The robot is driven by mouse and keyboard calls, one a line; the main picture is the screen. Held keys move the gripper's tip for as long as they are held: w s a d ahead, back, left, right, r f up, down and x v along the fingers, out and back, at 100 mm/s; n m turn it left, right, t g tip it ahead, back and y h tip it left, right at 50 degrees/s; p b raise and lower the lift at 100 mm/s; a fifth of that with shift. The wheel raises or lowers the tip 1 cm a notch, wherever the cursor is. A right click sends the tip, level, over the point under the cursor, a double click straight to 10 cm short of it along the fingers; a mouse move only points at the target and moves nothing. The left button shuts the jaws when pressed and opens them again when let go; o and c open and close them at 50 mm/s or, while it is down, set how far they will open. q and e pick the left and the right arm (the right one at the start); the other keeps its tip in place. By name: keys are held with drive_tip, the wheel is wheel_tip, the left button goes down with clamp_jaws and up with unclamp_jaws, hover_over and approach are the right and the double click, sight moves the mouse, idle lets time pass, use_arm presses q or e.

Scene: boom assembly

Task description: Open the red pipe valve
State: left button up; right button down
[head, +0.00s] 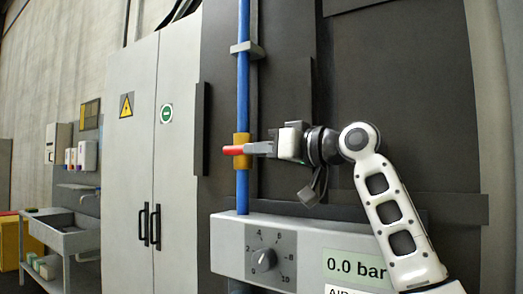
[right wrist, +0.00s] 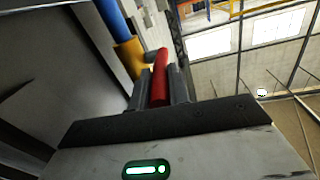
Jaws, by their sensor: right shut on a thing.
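The red valve handle (head: 233,150) sticks out sideways from the yellow-orange valve body (head: 241,139) on a vertical blue pipe (head: 243,88). My right gripper (head: 250,149) reaches in from the right at the valve, and its fingers are shut on the red handle. In the right wrist view the red handle (right wrist: 160,78) lies between the two dark fingers (right wrist: 158,88), with the yellow valve body (right wrist: 130,55) and blue pipe (right wrist: 112,18) just beyond to the left. My left gripper is not in view.
Below the valve, a grey panel box (head: 225,232) carries a dial (head: 270,257) and a display (head: 356,266) reading 0.0 bar. A pipe bracket (head: 246,49) sits above the valve. A grey cabinet (head: 131,180) and a sink (head: 66,238) stand to the left.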

drive_tip(key=f+t+y+b, duration=0.1)
drive_tip(key=f+y+b, duration=0.1)
drive_tip(key=b, duration=0.1)
drive_tip(key=shift+w+a+t, duration=0.1)
drive_tip(key=shift+t, duration=0.3)
drive_tip(key=c, duration=1.3)
unclamp_jaws()
use_arm(q)
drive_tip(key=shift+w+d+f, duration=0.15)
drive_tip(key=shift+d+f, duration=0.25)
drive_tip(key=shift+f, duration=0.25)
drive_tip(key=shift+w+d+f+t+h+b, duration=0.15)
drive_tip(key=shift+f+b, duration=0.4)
drive_tip(key=shift+b, duration=0.75)
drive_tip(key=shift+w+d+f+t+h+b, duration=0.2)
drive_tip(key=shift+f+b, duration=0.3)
drive_tip(key=shift+b, duration=0.8)
use_arm(e)
drive_tip(key=shift+v, duration=8)
